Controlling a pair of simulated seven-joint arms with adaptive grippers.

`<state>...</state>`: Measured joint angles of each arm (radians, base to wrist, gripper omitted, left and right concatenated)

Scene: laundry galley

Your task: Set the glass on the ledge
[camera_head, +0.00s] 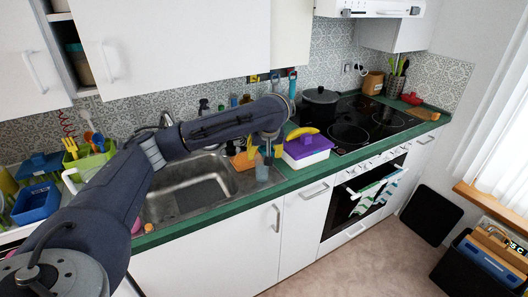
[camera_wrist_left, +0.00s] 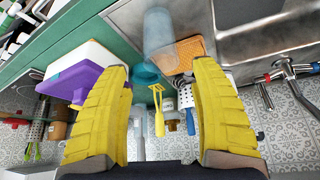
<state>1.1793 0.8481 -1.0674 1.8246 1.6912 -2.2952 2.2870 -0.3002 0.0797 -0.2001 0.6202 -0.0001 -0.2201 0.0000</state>
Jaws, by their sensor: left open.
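A clear bluish glass (camera_head: 262,171) stands near the right end of the sink, by the green counter edge. In the left wrist view the glass (camera_wrist_left: 158,35) shows just beyond the gap between the fingertips. My left gripper (camera_head: 265,148) points down over the counter close to the glass. Its yellow fingers (camera_wrist_left: 163,70) are spread wide with nothing held between them. A wooden window ledge (camera_head: 490,208) is at the far right. My right gripper is not in view.
The sink (camera_head: 190,188) is left; the hob (camera_head: 365,122) is right.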

